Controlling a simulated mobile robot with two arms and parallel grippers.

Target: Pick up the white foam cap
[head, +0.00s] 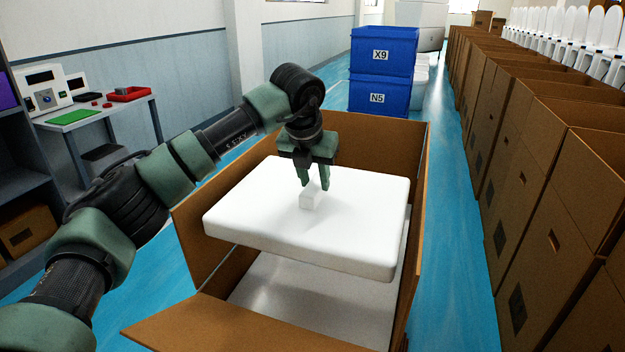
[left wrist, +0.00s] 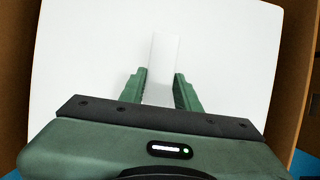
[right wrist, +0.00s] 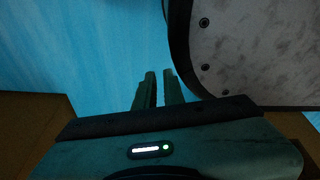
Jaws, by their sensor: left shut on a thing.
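The white foam cap (head: 260,220) is a thick, rounded slab with a small raised block (head: 310,198) on its top. It is inside the open cardboard box, about level with the rim, with a gap over the pale surface below. My left gripper (head: 314,186) points down and is shut on the block. The left wrist view shows the block (left wrist: 162,70) between the two fingers (left wrist: 160,88), with the slab (left wrist: 90,50) filling most of the picture. My right gripper (right wrist: 158,75) is shown only in the right wrist view, with its fingers nearly together and nothing between them.
The cardboard box (head: 420,190) surrounds the cap, its front flap (head: 200,325) folded outward. A row of cardboard boxes (head: 540,190) stands at the right. Blue crates (head: 381,58) are stacked behind. A side table (head: 85,115) stands at the left. Blue floor (head: 450,260) is free between the boxes.

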